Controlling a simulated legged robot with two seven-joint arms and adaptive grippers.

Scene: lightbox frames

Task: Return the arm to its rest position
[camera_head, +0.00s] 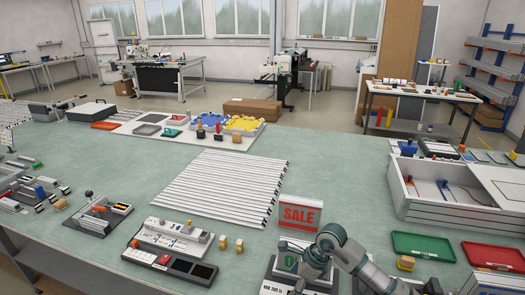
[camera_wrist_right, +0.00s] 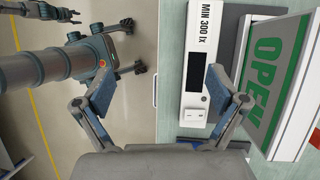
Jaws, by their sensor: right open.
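My right arm enters the camera_head view from the lower right and bends down over the table's front edge. Its gripper end is largely hidden there by the arm and the frame edge. In the right wrist view my right gripper (camera_wrist_right: 158,92) is open, its two pads wide apart with nothing held between them. Its right finger overlaps a white panel marked "MIN 300 lx" (camera_wrist_right: 195,45); I cannot tell whether it touches. A green "OPEN" sign (camera_wrist_right: 264,75) lies just right of that finger. My left gripper (camera_wrist_right: 60,14) appears small at the upper left; its jaw state is unclear.
A red SALE sign (camera_head: 301,214) stands behind the right arm. A green tray (camera_head: 424,246) and a red tray (camera_head: 492,256) lie to its right, before a large white box (camera_head: 440,208). White slats (camera_head: 215,188) cover the table's middle.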

